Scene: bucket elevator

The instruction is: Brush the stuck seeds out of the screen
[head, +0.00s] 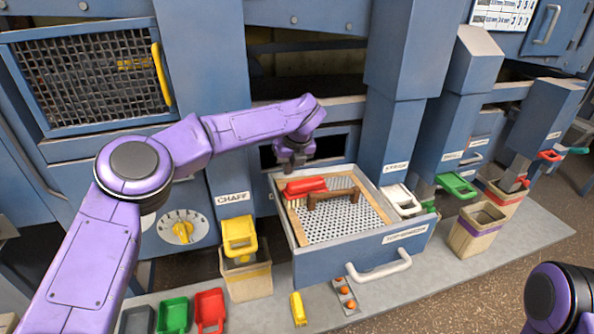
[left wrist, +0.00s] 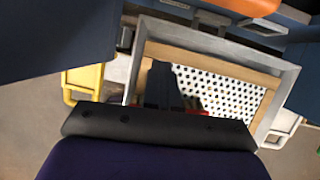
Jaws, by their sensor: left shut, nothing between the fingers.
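The perforated white screen (head: 345,223) lies in a wooden frame inside a pulled-out blue-grey drawer (head: 345,262); it also shows in the left wrist view (left wrist: 230,92). A red brush (head: 305,186) with pale bristles rests at the screen's back left. A brown wooden bar or handle (head: 333,197) is beside it, over the screen. My left gripper (head: 293,162) is shut and empty, above the drawer's back left, just behind and above the brush. In the left wrist view its dark fingers hide part of the screen and most of the brush. Stuck seeds are too small to tell. My right gripper is out of view.
Green (head: 174,315) and red (head: 209,308) trays stand at the front left. A white handle (head: 380,268) juts from the drawer front. Chutes and bins stand to the right.

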